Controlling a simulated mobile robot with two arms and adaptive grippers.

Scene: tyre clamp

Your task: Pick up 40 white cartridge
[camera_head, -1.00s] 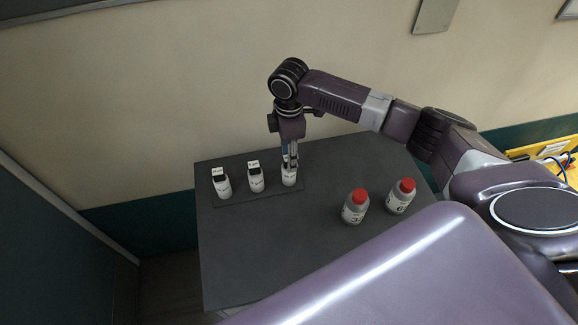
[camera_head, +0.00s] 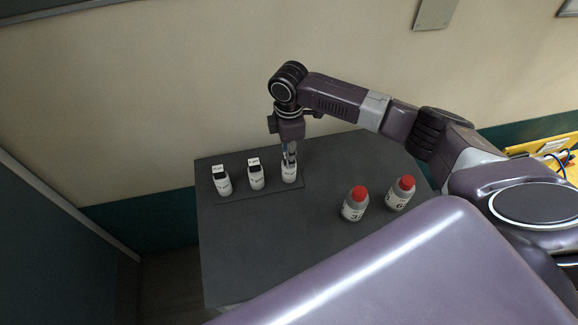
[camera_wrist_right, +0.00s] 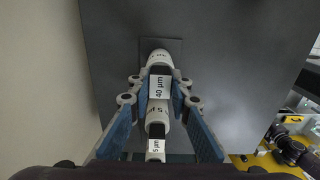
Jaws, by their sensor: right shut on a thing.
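The white cartridge with a "40 µm" label (camera_wrist_right: 159,87) is between the fingers of my right gripper (camera_wrist_right: 159,92) in the right wrist view. In the head view, this cartridge (camera_head: 289,174) is the rightmost of a row of three, upright, with my right gripper (camera_head: 289,156) on its top from above. The gripper is shut on it. The fingers partly hide its top in the head view. I cannot tell whether its base touches the holder. My left gripper is not in view.
Two similar white cartridges, a middle one (camera_head: 256,179) and a left one (camera_head: 223,184), stand on a dark strip (camera_head: 240,199) on the grey table (camera_head: 270,240). Two red-capped bottles (camera_head: 355,208) (camera_head: 401,196) stand to the right. The table's front left is clear.

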